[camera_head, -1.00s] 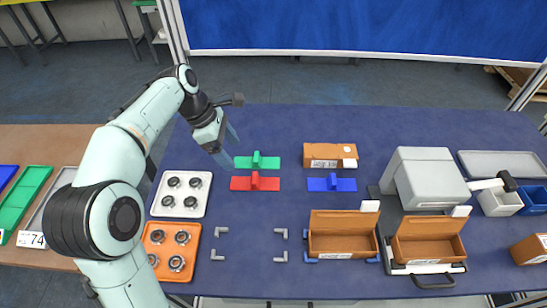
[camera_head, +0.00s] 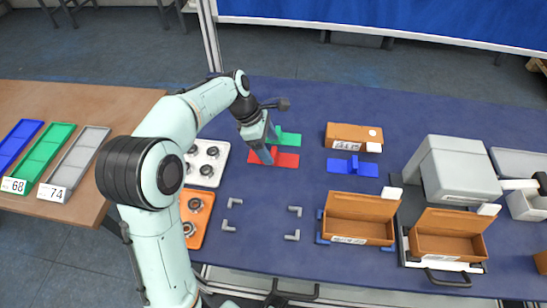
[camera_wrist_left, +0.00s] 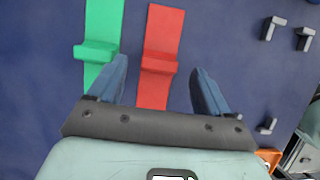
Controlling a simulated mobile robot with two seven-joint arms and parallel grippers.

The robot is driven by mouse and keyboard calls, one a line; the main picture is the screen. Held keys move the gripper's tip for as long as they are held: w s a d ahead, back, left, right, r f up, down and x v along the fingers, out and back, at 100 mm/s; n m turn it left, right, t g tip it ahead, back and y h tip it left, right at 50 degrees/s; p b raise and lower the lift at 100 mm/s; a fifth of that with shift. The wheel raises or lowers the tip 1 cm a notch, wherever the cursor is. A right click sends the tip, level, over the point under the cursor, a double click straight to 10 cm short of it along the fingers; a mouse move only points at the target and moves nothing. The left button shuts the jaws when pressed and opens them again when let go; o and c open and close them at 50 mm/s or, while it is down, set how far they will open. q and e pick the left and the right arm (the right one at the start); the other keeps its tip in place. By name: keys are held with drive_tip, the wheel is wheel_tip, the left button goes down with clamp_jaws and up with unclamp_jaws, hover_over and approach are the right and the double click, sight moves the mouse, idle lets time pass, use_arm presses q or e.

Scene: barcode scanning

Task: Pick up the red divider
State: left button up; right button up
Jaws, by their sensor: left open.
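The red divider (camera_head: 287,160) lies flat on the blue table, with its upright part partly hidden by my left gripper in the head view. My left gripper (camera_head: 268,151) is over it, open and empty. In the left wrist view the red divider (camera_wrist_left: 161,50) runs between the two fingers of the left gripper (camera_wrist_left: 158,88), with its raised block just ahead of the fingertips. The green divider (camera_head: 290,139) lies just behind it and also shows left of it in the wrist view (camera_wrist_left: 103,30), close to the left finger. My right gripper is not in view.
A blue divider (camera_head: 353,167) lies to the right, with a closed brown box (camera_head: 349,136) behind it. Two open brown boxes (camera_head: 359,217) (camera_head: 447,236) stand at front right. Grey corner brackets (camera_head: 292,236) sit on the table. A white tray (camera_head: 222,168) and orange tray (camera_head: 203,225) stand left.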

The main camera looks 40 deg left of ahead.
sight(272, 152)
use_arm(q)
drive_tip(key=shift+x, duration=1.1)
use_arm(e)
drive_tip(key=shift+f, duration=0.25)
use_arm(q)
drive_tip(key=c, duration=1.1)
drive_tip(key=shift+r, duration=0.1)
wheel_tip(272, 152, up, 20)
drive_tip(key=p, duration=0.4)
drive_tip(key=shift+p, duration=0.4)
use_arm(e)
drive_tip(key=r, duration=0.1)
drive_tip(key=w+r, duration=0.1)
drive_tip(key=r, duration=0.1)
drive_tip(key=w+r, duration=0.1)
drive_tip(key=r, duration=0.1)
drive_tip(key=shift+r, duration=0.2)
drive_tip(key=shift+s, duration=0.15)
